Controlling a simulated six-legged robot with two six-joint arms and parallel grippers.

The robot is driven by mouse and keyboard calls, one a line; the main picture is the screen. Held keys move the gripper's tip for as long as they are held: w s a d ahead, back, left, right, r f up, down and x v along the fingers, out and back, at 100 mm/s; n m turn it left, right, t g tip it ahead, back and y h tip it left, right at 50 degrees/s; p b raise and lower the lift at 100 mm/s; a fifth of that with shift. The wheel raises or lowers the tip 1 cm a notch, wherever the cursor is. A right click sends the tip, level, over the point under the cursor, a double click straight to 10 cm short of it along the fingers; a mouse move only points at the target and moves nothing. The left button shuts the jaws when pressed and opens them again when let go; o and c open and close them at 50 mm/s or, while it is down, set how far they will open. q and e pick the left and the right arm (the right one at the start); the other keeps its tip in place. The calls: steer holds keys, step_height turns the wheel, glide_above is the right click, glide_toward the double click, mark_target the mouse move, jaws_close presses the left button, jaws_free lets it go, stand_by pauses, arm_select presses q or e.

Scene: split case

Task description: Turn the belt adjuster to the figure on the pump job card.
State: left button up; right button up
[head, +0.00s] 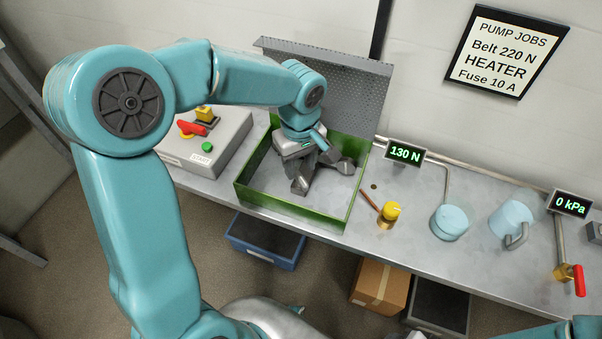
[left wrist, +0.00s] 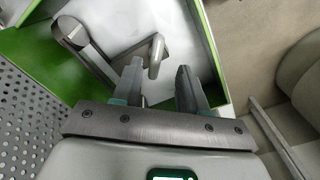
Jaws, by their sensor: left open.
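The job card (head: 507,52) on the wall reads "PUMP JOBS, Belt 220 N, HEATER, Fuse 10 A". A display (head: 405,152) on the bench's back edge reads 130 N. Below it stands a brass fitting with a yellow top (head: 388,213) and a brown rod beside it, which looks like the belt adjuster. My left gripper (head: 304,183) is open, pointing down inside the green case (head: 292,208). A grey metal tool (head: 346,166) lies there beside it. In the left wrist view, a grey bent end (left wrist: 157,55) shows between and beyond the fingers, apart from them. My right gripper is out of view.
The case's perforated lid (head: 335,80) stands open behind. A grey control box (head: 208,140) with a red lever is left of it. Blue pump parts (head: 450,222), a 0 kPa display (head: 570,203) and a red-handled valve (head: 578,280) stand right. Boxes sit below the bench.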

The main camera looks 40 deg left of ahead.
mark_target(301, 178)
arm_select(q)
steer(key=f, duration=0.4)
steer(key=shift+w+f, duration=0.1)
steer(key=shift+w, duration=0.2)
steer(key=shift+s+f, duration=0.15)
steer(key=shift+s, duration=0.05)
steer(key=shift+w, duration=0.15)
jaws_close()
steer(key=shift+m, duration=0.3)
